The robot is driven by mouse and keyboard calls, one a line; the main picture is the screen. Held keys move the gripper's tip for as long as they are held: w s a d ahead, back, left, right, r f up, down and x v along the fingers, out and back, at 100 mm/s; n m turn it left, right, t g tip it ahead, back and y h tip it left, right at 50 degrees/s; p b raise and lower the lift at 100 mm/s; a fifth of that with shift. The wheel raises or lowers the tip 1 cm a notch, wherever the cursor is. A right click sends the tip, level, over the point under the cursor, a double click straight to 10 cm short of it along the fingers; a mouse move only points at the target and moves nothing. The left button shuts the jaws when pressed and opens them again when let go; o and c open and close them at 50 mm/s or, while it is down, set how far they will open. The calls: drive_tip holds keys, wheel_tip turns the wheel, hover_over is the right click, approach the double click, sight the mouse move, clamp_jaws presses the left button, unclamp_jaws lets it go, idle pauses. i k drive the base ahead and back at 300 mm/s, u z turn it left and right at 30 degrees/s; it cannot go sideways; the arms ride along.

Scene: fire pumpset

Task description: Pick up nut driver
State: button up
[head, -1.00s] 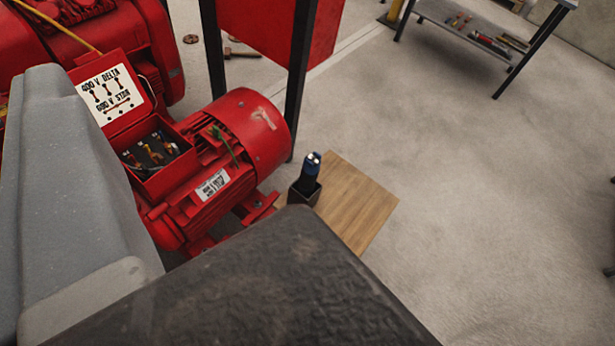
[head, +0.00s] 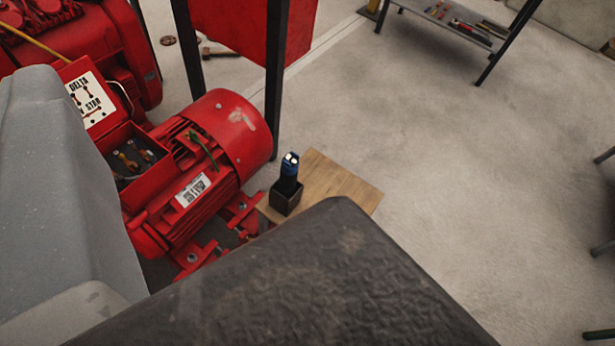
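A dark blue and black upright object (head: 289,172) with two small bright spots on top stands in a small black square holder (head: 286,198). The holder sits on a wooden board (head: 345,185) just right of the red motor. I cannot tell whether this object is the nut driver. Several small tools lie on the far shelf (head: 457,20), too small to tell apart. A large dark textured part of mine fills the lower middle, and a grey part of mine stands at the left. No gripper fingertips show.
The red motor (head: 235,125) has an open terminal box (head: 135,160) with wires, and a thin green item (head: 203,148) lies on it. A dark-legged frame with a red panel (head: 240,25) stands behind.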

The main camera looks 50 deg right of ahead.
sight(288, 175)
drive_tip(key=z, duration=1.7)
drive_tip(key=k, duration=0.8)
drive_tip(key=u, duration=1.1)
drive_tip(key=i, duration=1)
